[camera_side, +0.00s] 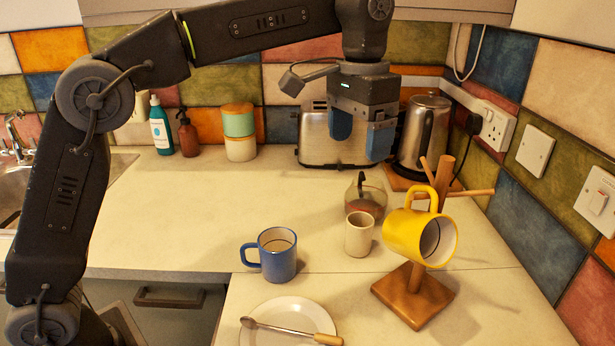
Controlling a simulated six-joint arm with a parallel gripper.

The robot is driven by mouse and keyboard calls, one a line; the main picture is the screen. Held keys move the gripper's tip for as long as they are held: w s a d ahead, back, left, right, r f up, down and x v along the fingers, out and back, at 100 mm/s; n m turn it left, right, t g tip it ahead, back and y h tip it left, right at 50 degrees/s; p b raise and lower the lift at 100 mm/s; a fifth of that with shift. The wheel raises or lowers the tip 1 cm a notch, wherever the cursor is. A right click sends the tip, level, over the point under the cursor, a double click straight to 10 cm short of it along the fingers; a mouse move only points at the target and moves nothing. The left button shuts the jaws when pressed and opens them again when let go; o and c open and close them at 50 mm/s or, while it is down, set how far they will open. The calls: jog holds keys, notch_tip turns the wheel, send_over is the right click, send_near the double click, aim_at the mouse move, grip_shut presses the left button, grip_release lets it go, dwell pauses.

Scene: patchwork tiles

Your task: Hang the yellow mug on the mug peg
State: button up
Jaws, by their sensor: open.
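The yellow mug (404,236) is at the wooden mug tree (412,297), clear of its square base. It lies tilted, handle up, its mouth facing right and toward the camera. The mug hides much of the post. Its handle loop is at about the height of the pegs; I cannot make out clearly whether a peg passes through it. One bare peg (480,192) points right and another points up and left. My gripper (361,143) is open and empty, pointing down, above and left of the mug and apart from it.
A blue mug (278,258), a beige cup (359,236) and a glass jar (366,192) stand left of the tree. A plate (285,312) with a spoon lies in front. A toaster (316,140) and a kettle (423,135) stand behind.

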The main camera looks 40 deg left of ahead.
jog(key=w+a+f+n, duration=0.2)
jog(key=w+a+f, duration=0.2)
jog(key=a+f, duration=0.5)
jog(key=w+a+f+n, duration=0.1)
jog(key=w+a+f, duration=0.4)
jog(key=a+f, duration=0.45)
jog(key=s+d+r+t, duration=0.2)
jog(key=s+r+t, duration=0.1)
jog(key=s+r, duration=0.9)
jog(key=s+d+f+t, duration=0.1)
jog(key=s+f, duration=0.1)
jog(key=s, duration=0.8)
jog(key=s+d+f+t, duration=0.1)
jog(key=s+f, duration=0.1)
jog(key=s, duration=0.8)
jog(key=shift+d+f+t, duration=0.2)
jog(key=shift+f+t, duration=0.1)
jog(key=shift+f, duration=0.05)
